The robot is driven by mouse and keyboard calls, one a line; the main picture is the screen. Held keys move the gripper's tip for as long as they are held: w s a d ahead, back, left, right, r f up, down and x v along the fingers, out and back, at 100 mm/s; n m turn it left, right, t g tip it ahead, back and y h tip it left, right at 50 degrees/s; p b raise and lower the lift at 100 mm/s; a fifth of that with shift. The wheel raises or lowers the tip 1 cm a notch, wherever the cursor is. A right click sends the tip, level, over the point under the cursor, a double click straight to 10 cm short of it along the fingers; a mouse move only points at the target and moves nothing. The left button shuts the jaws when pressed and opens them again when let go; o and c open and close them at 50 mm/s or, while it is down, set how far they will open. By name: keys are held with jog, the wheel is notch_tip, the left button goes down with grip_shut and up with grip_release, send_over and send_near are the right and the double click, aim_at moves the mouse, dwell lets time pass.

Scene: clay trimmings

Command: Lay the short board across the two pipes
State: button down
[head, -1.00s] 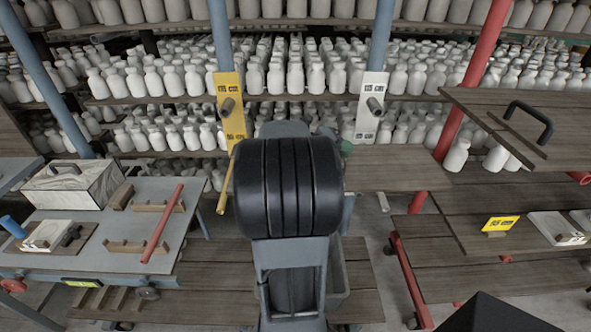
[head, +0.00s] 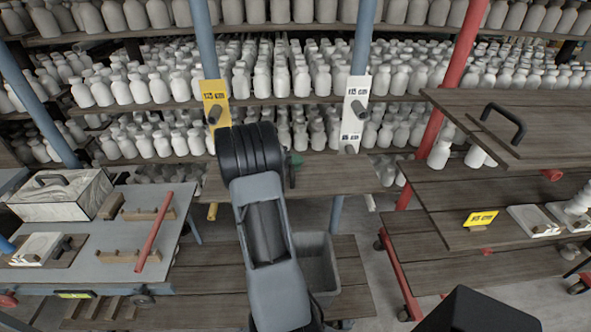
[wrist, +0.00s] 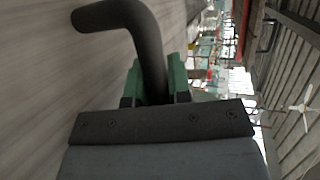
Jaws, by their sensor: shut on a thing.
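The short board (head: 335,176) is a brown wooden plank hanging level in front of the two blue posts. My gripper (head: 294,160) is shut on its black handle; the green fingers and the handle (wrist: 140,35) show in the wrist view, with the board's face (wrist: 60,80) beside them. My arm hides part of the board's left half.
Shelves of white bottles (head: 300,85) fill the back. A larger board (head: 470,120) with a black handle lies at the right, above a shelf with a yellow sign (head: 480,218). A grey worktable (head: 95,240) stands left. A grey bin (head: 318,265) stands below the board.

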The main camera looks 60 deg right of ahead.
aim_at(307, 170)
jog(key=shift+f+p, duration=0.35)
jog(key=shift+f, duration=1.05)
jog(key=shift+f, duration=0.15)
